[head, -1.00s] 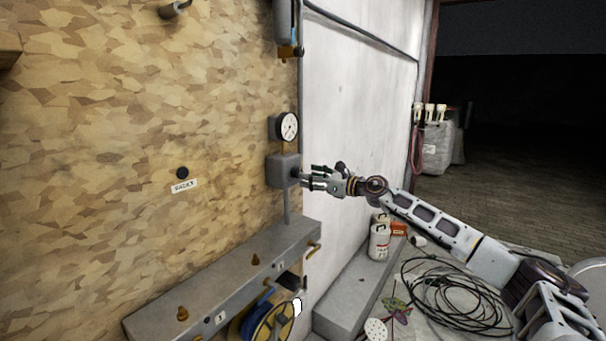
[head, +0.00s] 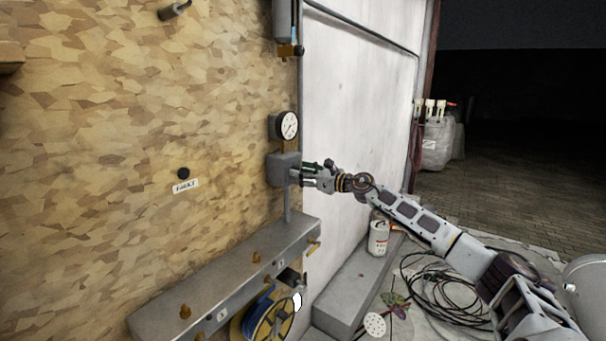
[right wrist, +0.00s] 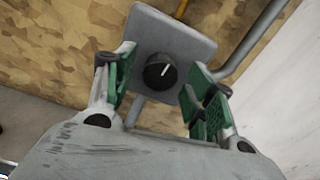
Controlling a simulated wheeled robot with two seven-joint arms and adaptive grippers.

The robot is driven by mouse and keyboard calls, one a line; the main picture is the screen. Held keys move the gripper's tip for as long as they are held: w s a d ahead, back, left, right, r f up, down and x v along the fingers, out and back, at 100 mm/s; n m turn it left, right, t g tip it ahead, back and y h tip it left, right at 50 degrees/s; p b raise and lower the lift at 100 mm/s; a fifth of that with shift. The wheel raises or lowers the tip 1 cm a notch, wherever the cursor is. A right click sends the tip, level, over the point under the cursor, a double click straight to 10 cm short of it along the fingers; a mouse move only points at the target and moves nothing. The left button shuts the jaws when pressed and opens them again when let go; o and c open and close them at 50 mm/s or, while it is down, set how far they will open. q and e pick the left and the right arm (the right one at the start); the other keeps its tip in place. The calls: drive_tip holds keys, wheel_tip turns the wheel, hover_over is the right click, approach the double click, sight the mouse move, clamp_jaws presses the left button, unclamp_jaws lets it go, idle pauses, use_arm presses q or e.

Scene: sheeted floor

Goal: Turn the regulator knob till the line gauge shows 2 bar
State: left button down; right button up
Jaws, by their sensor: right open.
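The grey regulator box (head: 284,169) is fixed to the board wall, with the round white-faced line gauge (head: 288,126) just above it. The gauge's needle is too small to read. The black regulator knob (right wrist: 160,72) with a white pointer mark faces me in the right wrist view, on the grey box front (right wrist: 174,28). The mark points up and slightly right. My right gripper (head: 306,174) is at the box. In the right wrist view its green-padded fingers (right wrist: 160,88) are open, one on each side of the knob, with gaps visible. My left gripper is not in view.
A grey metal ledge (head: 232,276) with brass fittings juts out below the regulator. A yellow and blue reel (head: 270,322) hangs under it. A white canister (head: 379,238) and coiled black cable (head: 440,295) are at lower right. A grey pipe (right wrist: 250,50) runs beside the box.

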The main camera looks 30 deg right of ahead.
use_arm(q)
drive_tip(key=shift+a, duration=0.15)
use_arm(e)
drive_tip(key=shift+c, duration=0.5)
drive_tip(key=c, duration=0.9)
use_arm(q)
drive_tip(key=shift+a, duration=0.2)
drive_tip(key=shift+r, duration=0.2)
